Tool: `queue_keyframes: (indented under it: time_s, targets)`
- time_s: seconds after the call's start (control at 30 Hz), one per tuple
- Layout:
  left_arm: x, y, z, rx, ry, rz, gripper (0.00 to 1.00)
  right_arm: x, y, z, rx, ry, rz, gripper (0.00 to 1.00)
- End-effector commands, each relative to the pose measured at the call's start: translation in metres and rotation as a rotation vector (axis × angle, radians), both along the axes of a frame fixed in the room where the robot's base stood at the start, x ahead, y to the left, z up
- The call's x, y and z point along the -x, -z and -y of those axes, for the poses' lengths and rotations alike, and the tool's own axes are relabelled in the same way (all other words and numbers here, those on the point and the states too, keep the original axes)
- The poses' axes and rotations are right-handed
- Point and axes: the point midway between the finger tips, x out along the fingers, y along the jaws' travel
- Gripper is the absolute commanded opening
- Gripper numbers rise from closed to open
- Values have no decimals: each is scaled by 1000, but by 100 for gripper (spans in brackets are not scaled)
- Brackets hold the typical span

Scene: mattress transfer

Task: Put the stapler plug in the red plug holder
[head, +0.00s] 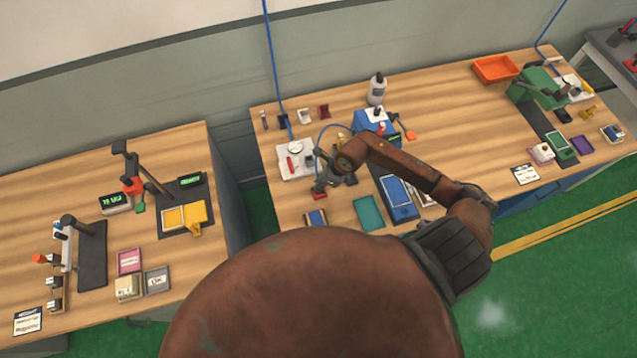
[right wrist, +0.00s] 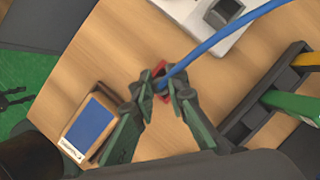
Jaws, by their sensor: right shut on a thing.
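My right gripper (head: 327,181) reaches down over the middle workbench. It also shows in the right wrist view (right wrist: 163,97), with its two fingertips closed around the end of a blue hose (right wrist: 205,52). The stapler plug at that hose end is mostly hidden between the fingers. A small red piece, which looks like the red plug holder (right wrist: 158,70), shows just behind the fingertips. In the head view the red piece (head: 319,195) is partly covered by the gripper. I cannot tell whether the plug sits in it. My left gripper is not in view.
A white air unit (head: 285,164) stands just left of the gripper. A dark rack (right wrist: 238,130) with coloured tools is close to its right in the wrist view. A blue-topped box (right wrist: 90,122) lies to the left. The bench's right half has free room.

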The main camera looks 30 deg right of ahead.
Motion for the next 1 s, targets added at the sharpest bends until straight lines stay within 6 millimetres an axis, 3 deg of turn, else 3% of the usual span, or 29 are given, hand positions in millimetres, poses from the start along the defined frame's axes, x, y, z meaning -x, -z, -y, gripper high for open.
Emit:
queue_keyframes:
  time_s: [0.4,0.43,0.63,1.0]
  targets:
    - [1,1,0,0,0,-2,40,0,8,0,0,0,1,0]
    - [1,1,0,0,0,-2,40,0,8,0,1,0,1,15]
    - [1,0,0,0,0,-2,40,0,7,0,0,0,1,29]
    - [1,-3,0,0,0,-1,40,0,3,0,0,0,1,31]
